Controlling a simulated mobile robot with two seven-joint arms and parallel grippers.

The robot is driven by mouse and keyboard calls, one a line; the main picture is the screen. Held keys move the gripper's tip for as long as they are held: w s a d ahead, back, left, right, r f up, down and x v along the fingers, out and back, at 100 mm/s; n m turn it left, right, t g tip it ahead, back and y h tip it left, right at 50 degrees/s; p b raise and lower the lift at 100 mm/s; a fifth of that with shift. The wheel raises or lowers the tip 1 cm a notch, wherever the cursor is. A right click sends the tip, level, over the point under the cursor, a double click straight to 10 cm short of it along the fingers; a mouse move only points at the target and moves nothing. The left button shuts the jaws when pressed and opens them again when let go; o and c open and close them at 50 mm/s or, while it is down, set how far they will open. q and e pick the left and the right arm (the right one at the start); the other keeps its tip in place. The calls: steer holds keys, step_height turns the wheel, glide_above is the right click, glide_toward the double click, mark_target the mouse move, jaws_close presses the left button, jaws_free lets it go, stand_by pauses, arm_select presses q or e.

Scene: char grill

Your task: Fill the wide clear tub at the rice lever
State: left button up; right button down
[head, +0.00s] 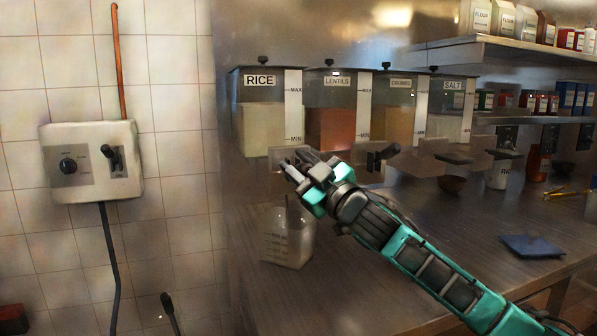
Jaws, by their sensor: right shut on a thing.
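A clear tub (289,240) with measuring marks stands upright on the counter below the outlet, under the gripper. It looks pale inside towards the bottom; how full it is, I cannot tell. My left gripper is out of view.
Lentils (332,128), another bin and salt (449,105) stand to the right, with levers in front. A grey control box (93,160) hangs on the tiled wall. A blue pad (531,246) lies on the counter (350,285). The counter's front is mostly clear.

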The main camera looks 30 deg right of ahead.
steer(key=c, duration=0.9)
jaws_free()
steer(key=shift+s+f, duration=0.4)
steer(key=shift+s, duration=0.2)
steer(key=b+v, duration=0.2)
steer(key=v, duration=0.9)
steer(key=shift+s+d+r, duration=0.1)
steer(key=shift+s, duration=0.2)
